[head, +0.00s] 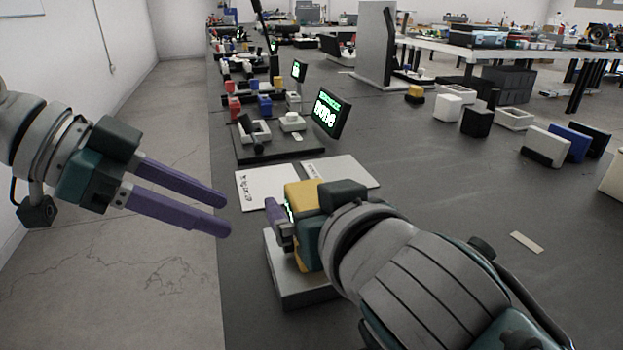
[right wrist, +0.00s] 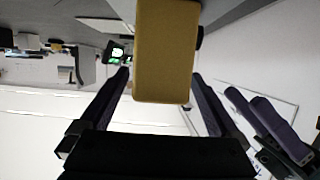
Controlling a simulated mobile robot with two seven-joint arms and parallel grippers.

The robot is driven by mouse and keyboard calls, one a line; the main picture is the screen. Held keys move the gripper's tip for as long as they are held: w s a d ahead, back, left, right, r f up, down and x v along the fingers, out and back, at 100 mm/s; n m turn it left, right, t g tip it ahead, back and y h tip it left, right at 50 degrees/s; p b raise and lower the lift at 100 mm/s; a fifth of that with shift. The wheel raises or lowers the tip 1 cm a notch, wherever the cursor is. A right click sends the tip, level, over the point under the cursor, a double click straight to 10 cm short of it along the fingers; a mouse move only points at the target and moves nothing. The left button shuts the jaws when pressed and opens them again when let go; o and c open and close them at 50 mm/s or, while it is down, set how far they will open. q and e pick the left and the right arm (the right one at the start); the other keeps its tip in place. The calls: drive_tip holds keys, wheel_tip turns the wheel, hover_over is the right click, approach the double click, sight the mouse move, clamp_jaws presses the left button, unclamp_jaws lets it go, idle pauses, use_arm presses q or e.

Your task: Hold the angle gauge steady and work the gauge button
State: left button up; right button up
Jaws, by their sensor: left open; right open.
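The yellow angle gauge (head: 303,193) stands at the near left edge of the bench, partly hidden by my right gripper. A sliver of green display shows on its left side. My right gripper (head: 279,222) is at the gauge with its jaws open. In the right wrist view the yellow body (right wrist: 165,52) lies between the open fingers, and a dark part (right wrist: 200,37) sticks out at its side; I cannot tell if it is the button. My left gripper (head: 226,214) is open and empty, left of the gauge and apart from it. Its fingers also show in the right wrist view (right wrist: 262,118).
A grey block (head: 305,288) lies below my right gripper. White printed sheets (head: 265,187) lie behind the gauge. Beyond them are a dark board (head: 270,150) with small fixtures and a green-lit display (head: 330,113). Small blocks stand at the right. The bench's left edge runs beside my left gripper.

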clamp_jaws()
idle(0.8)
idle(0.7)
use_arm(q)
clamp_jaws()
idle(1.5)
